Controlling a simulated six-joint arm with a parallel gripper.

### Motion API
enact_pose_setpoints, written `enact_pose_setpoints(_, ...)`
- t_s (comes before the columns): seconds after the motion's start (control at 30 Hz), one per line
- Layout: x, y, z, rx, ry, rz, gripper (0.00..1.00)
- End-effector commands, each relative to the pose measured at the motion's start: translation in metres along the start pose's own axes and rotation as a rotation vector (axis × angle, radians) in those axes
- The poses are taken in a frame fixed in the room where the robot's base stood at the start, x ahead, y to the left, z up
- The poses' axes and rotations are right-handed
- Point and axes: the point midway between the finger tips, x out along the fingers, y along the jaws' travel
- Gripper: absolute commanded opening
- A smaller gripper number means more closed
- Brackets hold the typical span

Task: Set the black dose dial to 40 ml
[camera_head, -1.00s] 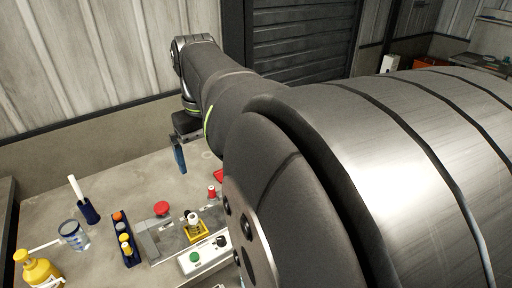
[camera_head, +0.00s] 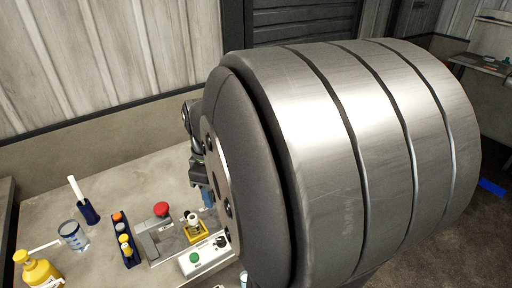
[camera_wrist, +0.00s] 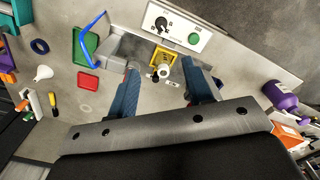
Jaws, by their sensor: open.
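The black dose dial (camera_wrist: 161,24) is a small round knob on a white panel (camera_wrist: 200,40), beside a green button (camera_wrist: 193,38), at the top of the wrist view. It also shows in the head view (camera_head: 221,242), at the right end of the panel next to my arm. Its scale is too small to read. My gripper (camera_wrist: 162,68) is open, with its blue fingers apart on either side of a small white-topped part in a yellow holder. The dial is beyond the fingertips, apart from them. In the head view my arm hides most of the gripper.
A dark blue rack (camera_head: 126,241), measuring cup (camera_head: 73,235) and yellow bottle (camera_head: 38,268) are left. A purple bottle (camera_wrist: 282,100) and green tray (camera_wrist: 87,47) flank the station in the wrist view.

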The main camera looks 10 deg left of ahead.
Motion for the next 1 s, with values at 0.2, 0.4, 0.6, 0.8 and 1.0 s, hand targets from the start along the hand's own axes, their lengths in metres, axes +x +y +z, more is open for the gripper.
enact_pose_setpoints(0.2, 0.026, -0.004, 0.003, -0.125, -0.001, -0.001, 0.46)
enact_pose_setpoints(0.4, 0.052, -0.004, 0.004, -0.128, -0.003, -0.004, 0.46)
enact_pose_setpoints(0.6, 0.095, -0.004, 0.004, -0.126, -0.003, -0.005, 0.46)
enact_pose_setpoints(0.8, 0.136, -0.004, 0.004, -0.126, -0.003, -0.005, 0.46)
enact_pose_setpoints(1.0, 0.169, -0.004, 0.004, -0.125, -0.002, -0.004, 0.46)
